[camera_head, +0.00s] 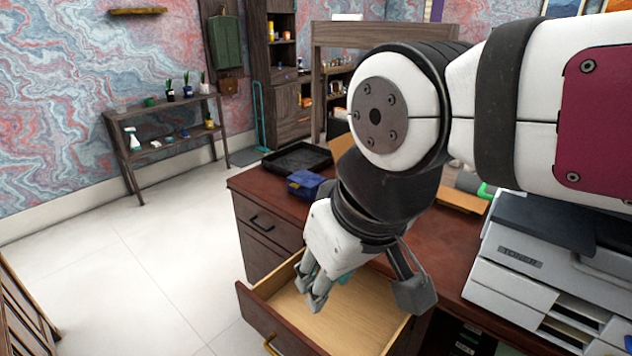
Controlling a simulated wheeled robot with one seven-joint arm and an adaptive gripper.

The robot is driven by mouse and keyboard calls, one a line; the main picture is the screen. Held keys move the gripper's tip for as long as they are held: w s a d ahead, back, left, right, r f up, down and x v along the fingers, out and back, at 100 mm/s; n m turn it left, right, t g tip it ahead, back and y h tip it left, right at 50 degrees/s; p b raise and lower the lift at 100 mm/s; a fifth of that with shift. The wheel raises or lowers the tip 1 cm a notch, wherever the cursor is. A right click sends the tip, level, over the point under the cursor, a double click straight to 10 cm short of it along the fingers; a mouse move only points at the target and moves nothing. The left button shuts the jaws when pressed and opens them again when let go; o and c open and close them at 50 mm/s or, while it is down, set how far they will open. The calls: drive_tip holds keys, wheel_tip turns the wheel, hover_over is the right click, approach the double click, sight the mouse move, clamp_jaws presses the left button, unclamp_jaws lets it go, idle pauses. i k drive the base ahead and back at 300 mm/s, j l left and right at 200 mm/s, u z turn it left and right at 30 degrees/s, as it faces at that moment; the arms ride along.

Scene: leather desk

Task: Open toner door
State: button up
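The printer (512,291) is a white and grey machine with a dark top, standing on the right end of the desk and cut off by the picture's edge. Its front shows several panels and dark slots. My arm passes in front of the space above the printer and hides part of the desk.
The dark red desk (440,245) has an open drawer (340,318) with a light wooden bottom below my gripper. A blue box (305,184) and a black tray (297,158) lie on the desk's far left. The floor (150,270) to the left is clear.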

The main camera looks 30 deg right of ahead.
sight(604, 279)
drive_tip(key=j+z, duration=0.15)
drive_tip(key=z, duration=0.3)
drive_tip(key=k+j+z, duration=0.15)
drive_tip(key=z, duration=0.35)
